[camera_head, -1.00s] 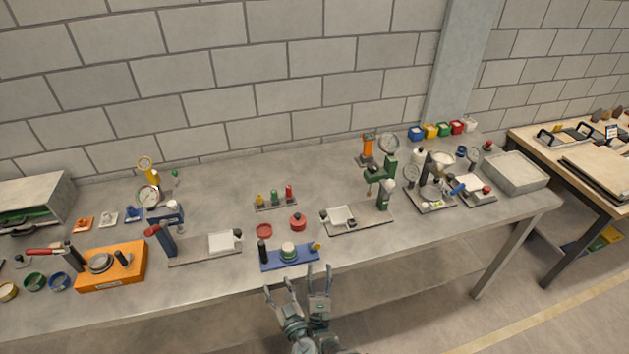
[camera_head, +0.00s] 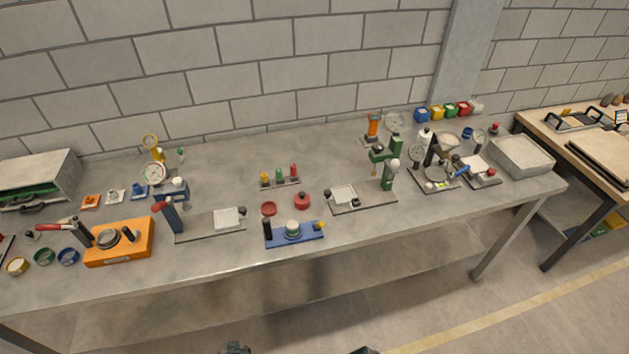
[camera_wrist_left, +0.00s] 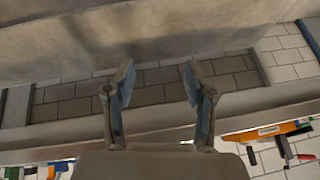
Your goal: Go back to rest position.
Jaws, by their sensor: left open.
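My left gripper (camera_wrist_left: 160,78) shows in the left wrist view, with its two fingers spread apart and nothing between them. It is clear of the bench and its objects. In the head view only small dark bits of my own arms show at the bottom edge, too little to tell their parts. My right gripper's fingers are not seen.
The grey workbench (camera_head: 120,298) stands ahead. It carries an orange block (camera_head: 133,248), a blue fixture (camera_head: 312,236), a green press (camera_head: 388,178), a grey tray (camera_head: 521,157) and several gauges. The floor before the bench is open.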

